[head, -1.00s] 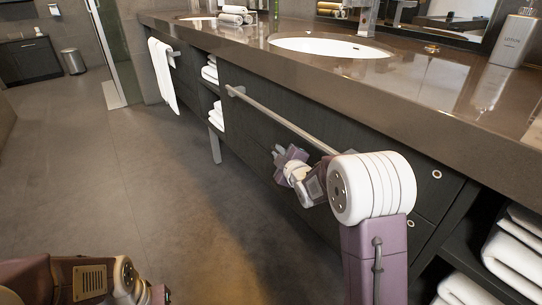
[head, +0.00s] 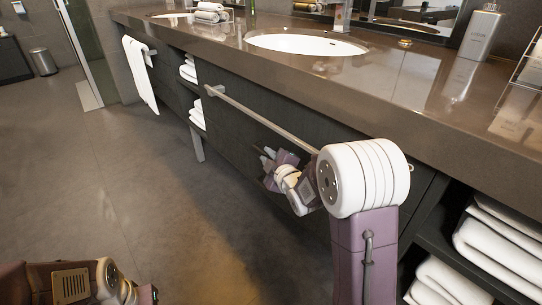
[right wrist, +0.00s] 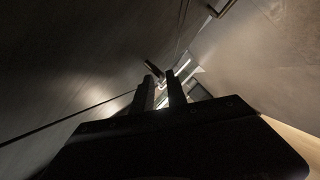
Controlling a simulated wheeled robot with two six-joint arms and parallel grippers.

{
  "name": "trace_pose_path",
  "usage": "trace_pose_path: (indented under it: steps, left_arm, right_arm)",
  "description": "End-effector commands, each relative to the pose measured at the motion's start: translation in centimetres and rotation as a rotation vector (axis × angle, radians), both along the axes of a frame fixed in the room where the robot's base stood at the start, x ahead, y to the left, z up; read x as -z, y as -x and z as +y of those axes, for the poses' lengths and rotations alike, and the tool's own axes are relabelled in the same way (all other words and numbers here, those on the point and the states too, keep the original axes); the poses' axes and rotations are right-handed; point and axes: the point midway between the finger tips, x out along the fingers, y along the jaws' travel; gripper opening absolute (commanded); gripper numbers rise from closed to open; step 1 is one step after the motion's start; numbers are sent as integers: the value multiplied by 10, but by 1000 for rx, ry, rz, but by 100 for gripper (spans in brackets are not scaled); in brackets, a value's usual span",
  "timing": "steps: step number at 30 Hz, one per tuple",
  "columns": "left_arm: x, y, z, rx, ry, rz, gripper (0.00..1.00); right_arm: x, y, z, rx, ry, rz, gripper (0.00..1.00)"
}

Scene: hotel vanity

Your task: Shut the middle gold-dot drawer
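The dark drawer fronts (head: 240,118) run under the counter behind a long metal bar. No gold dot shows in the head view now; my right arm covers that part of the cabinet, so I cannot tell how far the middle drawer stands out. My right gripper (head: 269,162) is low beside the dark fronts, below the bar; contact is unclear. In the right wrist view the right gripper's two fingers (right wrist: 159,88) are apart with nothing seen between them, close to a dark flat surface. My left arm shows at the lower left; its fingers are out of frame.
The metal bar (head: 262,122) sticks out along the fronts above my right gripper. The brown counter (head: 300,80) overhangs, with a sink (head: 305,43). Open shelves with white towels (head: 495,240) are at the right. The floor (head: 90,190) at the left is clear.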

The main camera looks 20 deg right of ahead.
Motion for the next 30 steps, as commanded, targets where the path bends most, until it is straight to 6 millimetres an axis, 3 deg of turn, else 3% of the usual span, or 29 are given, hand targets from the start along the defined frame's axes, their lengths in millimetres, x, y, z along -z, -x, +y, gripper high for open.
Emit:
trace_pose_path:
  steps: [3,9,24,28,30]
  left_arm:
    - [-12,0,0,0,0,0,0]
    - [-17,0,0,0,0,0,0]
    - [-19,0,0,0,0,0,0]
    - [-42,0,0,0,0,0,0]
    - [-60,0,0,0,0,0,0]
  right_arm:
    - [-8,20,-1,1,1,1,18]
    - [-11,40,0,-2,2,-2,18]
    - [-10,43,0,0,-6,8,18]
    - [0,60,3,68,-137,191,18]
    - [15,87,7,162,-274,377,18]
